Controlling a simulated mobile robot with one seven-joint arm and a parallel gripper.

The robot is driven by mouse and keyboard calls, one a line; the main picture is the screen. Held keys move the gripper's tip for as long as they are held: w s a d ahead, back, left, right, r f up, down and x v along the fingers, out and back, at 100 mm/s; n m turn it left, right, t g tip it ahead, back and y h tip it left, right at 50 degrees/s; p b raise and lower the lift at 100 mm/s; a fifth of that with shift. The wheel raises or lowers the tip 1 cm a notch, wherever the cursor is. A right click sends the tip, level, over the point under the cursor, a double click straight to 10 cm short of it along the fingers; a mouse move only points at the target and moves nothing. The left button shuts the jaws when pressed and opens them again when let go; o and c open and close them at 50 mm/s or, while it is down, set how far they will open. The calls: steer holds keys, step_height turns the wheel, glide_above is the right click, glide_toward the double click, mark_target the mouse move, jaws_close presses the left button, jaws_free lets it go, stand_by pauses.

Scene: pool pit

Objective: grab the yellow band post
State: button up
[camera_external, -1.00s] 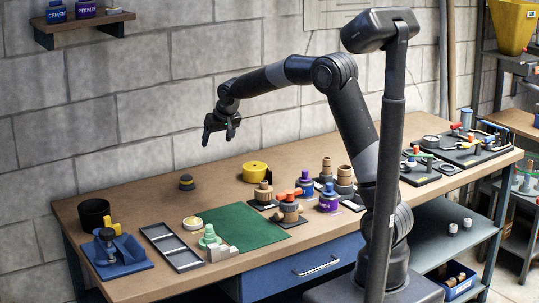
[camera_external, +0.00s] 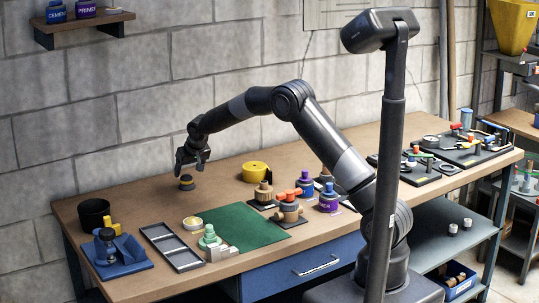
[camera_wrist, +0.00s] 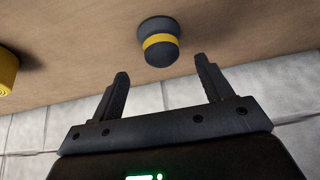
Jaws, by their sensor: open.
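The yellow band post (camera_external: 186,182) is a small dark, round post with a yellow band, standing alone near the back edge of the workbench (camera_external: 137,191). In the wrist view the post (camera_wrist: 160,42) shows at the top centre, dark with a yellow ring, ahead of my fingertips and roughly between their lines. My gripper (camera_external: 192,164) is just above the post in the external view. In the wrist view my gripper (camera_wrist: 164,72) has its two fingers spread with nothing between them, and the post appears apart from them.
A yellow roll (camera_external: 255,171) lies to the right of the post; its edge also shows in the wrist view (camera_wrist: 6,72). A black cup (camera_external: 94,212) stands to the left. The block wall (camera_external: 60,120) is close behind. Bench around the post is clear.

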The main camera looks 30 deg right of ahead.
mark_target(187, 176)
steer(key=shift+s+a+x, duration=0.1)
steer(key=shift+a+x, duration=0.05)
steer(key=shift+x, duration=1.1)
steer(key=shift+s+a+x, duration=0.1)
steer(key=shift+x, duration=1.15)
steer(key=shift+f, duration=0.15)
